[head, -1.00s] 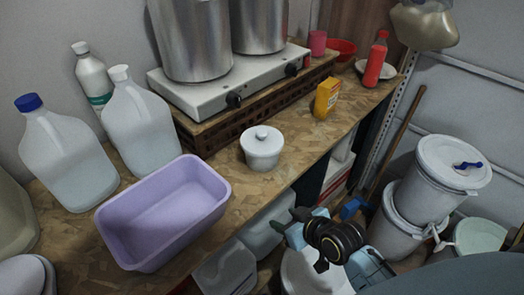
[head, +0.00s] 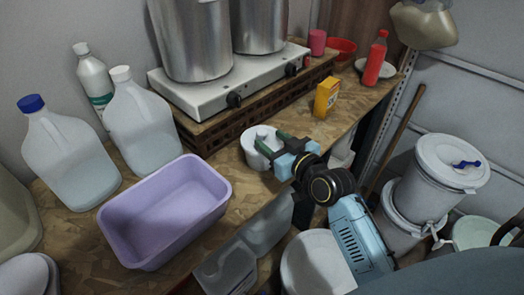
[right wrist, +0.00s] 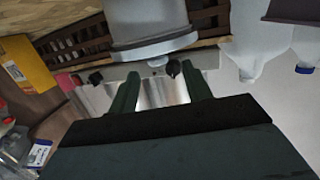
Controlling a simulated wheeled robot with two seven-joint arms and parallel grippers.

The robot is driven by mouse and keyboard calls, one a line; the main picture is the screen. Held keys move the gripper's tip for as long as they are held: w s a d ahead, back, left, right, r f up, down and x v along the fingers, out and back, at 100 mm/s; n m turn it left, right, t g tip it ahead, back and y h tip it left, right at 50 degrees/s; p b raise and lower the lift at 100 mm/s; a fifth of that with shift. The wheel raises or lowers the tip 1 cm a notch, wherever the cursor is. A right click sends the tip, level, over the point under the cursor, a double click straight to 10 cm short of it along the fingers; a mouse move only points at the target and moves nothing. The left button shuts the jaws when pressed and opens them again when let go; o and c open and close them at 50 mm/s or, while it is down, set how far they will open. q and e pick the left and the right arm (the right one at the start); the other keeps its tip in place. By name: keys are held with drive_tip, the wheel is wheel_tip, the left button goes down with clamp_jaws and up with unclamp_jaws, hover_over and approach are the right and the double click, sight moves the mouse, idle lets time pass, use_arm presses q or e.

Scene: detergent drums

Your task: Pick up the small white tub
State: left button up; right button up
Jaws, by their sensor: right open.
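The small white tub (head: 250,151) stands upright on the wooden counter, its round lid and knob partly hidden by my right gripper. My right gripper (head: 271,141) is open, with its green fingers at the tub's right side, near the lid. In the right wrist view the tub (right wrist: 150,22) shows upside down at the top, between and beyond the two fingertips (right wrist: 159,70). I cannot tell whether a finger touches it. My left gripper is not in view.
A lilac basin (head: 165,210) stands to the left, and two clear jugs (head: 143,125) are behind it. A steel hot plate (head: 235,92) with two large pots is behind the tub. A yellow box (head: 327,97) stands to the right. The counter's front edge is close to the tub.

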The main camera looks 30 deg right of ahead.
sight(265, 135)
drive_tip(key=x, duration=0.5)
drive_tip(key=shift+w+d+f, duration=0.1)
drive_tip(key=shift+w, duration=0.2)
clamp_jaws()
